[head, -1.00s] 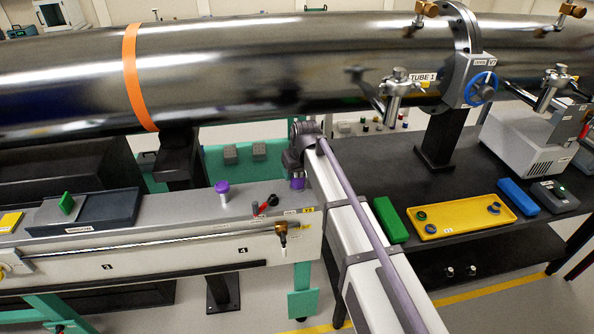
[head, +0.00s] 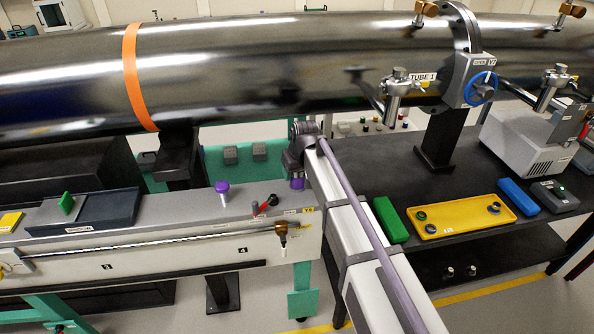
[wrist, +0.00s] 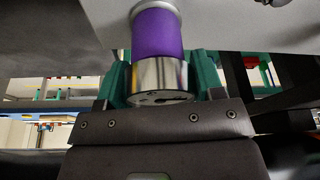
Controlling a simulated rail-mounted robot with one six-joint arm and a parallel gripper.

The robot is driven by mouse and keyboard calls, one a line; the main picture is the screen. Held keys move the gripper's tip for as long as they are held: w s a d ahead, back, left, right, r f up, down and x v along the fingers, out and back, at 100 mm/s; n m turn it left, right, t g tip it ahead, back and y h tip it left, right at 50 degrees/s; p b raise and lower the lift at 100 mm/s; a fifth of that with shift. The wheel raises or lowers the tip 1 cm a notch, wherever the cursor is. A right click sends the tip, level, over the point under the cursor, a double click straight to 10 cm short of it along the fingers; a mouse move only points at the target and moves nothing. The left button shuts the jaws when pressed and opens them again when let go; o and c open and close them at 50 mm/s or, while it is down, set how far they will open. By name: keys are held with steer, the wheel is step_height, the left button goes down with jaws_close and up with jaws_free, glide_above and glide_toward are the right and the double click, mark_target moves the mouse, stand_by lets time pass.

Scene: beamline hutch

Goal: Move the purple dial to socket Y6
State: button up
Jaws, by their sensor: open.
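A purple dial (head: 222,187) on a pale stem stands upright on the grey bench top. A second purple piece (head: 297,183) shows beside my arm's end, partly hidden. In the wrist view, a purple cylinder (wrist: 157,35) with a chrome end (wrist: 160,78) lies straight in front of my gripper (wrist: 160,92). I cannot tell which purple piece is the task's dial. My gripper is open around or just short of the chrome end; contact is unclear. In the head view, my gripper (head: 296,165) is mostly hidden.
A red-and-black lever (head: 266,204) stands near the purple pieces. A large metal tube (head: 250,70) runs behind and above. On the right, a black table (head: 385,165) holds a green block (head: 391,220), a yellow tray (head: 462,228) and a blue block (head: 518,196).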

steer(key=o, duration=1.1)
steer(key=p+v, duration=1)
steer(key=v, duration=0.1)
steer(key=shift+p, duration=0.35)
steer(key=shift+f, duration=0.15)
steer(key=s+d+f+m+g, duration=0.1)
steer(key=s+d+m, duration=0.1)
steer(key=s+d, duration=0.7)
steer(key=s+d+f+m+g+h+b, duration=0.1)
steer(key=s+d+m+g, duration=0.1)
steer(key=s+d, duration=0.8)
steer(key=s+m, duration=0.1)
steer(key=s, duration=0.4)
steer(key=shift+d+m+h+b, duration=0.3)
